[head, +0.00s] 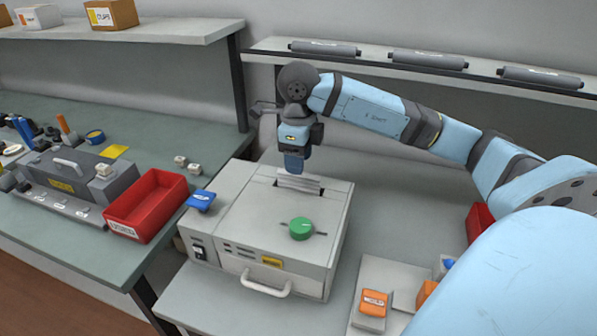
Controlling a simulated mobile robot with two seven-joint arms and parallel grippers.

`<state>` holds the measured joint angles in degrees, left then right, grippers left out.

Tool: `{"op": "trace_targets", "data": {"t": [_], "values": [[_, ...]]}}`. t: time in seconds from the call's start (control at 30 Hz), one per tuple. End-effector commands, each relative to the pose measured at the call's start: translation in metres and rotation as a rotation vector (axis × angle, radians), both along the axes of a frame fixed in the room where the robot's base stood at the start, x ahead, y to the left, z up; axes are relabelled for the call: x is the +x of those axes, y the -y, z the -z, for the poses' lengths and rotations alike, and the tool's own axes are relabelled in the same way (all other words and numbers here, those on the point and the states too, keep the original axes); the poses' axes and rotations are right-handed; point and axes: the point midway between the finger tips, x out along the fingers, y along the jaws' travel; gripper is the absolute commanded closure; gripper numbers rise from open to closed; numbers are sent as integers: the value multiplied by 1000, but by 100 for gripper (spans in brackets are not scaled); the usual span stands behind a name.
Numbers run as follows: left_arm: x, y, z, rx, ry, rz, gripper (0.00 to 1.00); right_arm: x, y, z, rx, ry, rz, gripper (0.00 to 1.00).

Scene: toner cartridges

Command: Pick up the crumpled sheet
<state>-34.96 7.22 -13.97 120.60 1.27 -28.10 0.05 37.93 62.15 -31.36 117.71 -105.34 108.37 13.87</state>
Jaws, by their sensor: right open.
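A pale, ridged piece that looks like the crumpled sheet (300,184) stands in a dark slot on top of the grey boxy machine (240,222). My right gripper (293,170) points down right above it, close to its left part. The jaws are open. The fingertips are small and dark here, so I cannot tell whether they touch the sheet. The sheet's lower part is hidden in the slot. My left gripper does not show.
The machine has a green knob (301,228), a blue lever (201,200) and a front handle (265,285). A red bin (147,205) stands on the left bench. A shelf with dark rollers (428,59) runs behind my right arm. The bench right of the machine has free room.

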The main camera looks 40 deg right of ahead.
Motion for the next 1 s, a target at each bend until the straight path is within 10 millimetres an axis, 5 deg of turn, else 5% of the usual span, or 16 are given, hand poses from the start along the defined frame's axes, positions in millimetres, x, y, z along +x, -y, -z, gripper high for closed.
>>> {"op": "trace_targets", "data": {"t": [0.2, 0.5, 0.73, 1.0], "values": [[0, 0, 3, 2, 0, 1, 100, -2, -1, 32, 0, -1, 1, 53], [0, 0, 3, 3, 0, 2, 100, -2, -1, 37, 0, 0, 0, 53], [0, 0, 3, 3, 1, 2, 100, -2, -1, 37, 0, 0, 0, 100], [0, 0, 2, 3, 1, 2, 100, -1, -1, 36, 0, 0, 0, 100]]}}
